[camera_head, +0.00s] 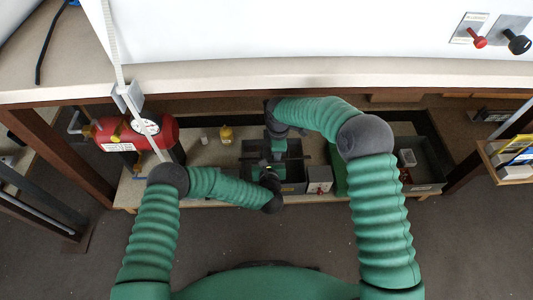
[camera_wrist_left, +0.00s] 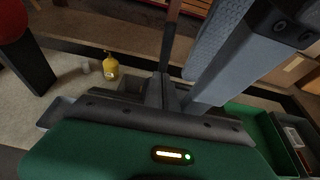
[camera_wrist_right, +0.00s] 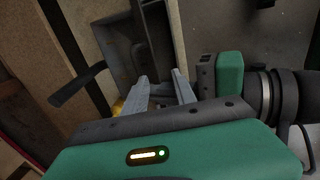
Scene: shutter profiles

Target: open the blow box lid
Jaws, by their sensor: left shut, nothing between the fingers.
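The grey blow box (camera_head: 291,187) stands on the low shelf at the centre of the head view, largely covered by my grippers. Its grey walls also show at the top of the right wrist view (camera_wrist_right: 120,45), with a dark bar handle (camera_wrist_right: 80,87) sticking out. I cannot tell how the lid stands. My left gripper (camera_head: 265,170) is over the box; its fingers are together and empty in the left wrist view (camera_wrist_left: 165,88). My right gripper (camera_wrist_right: 160,78) points down at the box close to the left one, its fingers apart with nothing visibly held.
A red tank with a gauge (camera_head: 120,133) stands left on the shelf. A small grey switch box (camera_head: 320,181) and an open grey bin (camera_head: 428,165) are right. The table edge overhangs above.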

